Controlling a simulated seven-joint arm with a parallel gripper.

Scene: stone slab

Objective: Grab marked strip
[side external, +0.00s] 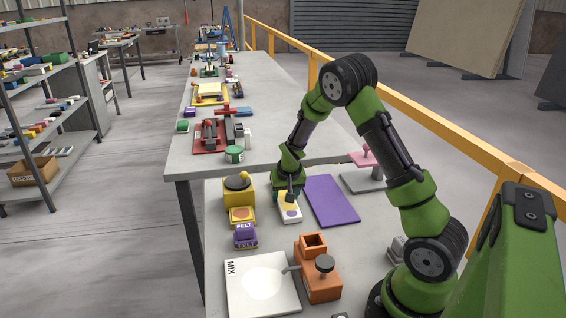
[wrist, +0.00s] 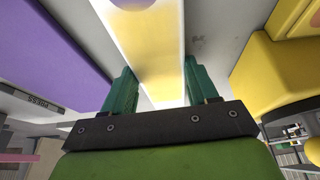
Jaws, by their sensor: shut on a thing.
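The marked strip (side external: 288,200) is a pale white-and-yellow piece with a purple dot. My gripper (side external: 289,190) is above its far end in the side view. In the wrist view the strip (wrist: 150,45) runs between the two green fingers of my gripper (wrist: 158,72), with one finger at each side. The gripper is shut on the strip. Part of the purple dot shows at the top edge of the wrist view. I cannot tell whether the strip rests on the slab or is slightly raised.
A purple sheet (side external: 332,201) lies right of the strip. Left are a yellow box (side external: 239,195), a yellow block (side external: 241,216) and a purple FELT block (side external: 245,236). A white MIX plate (side external: 240,297) and orange device (side external: 319,281) stand in front. A pink-topped press (side external: 365,159) is behind.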

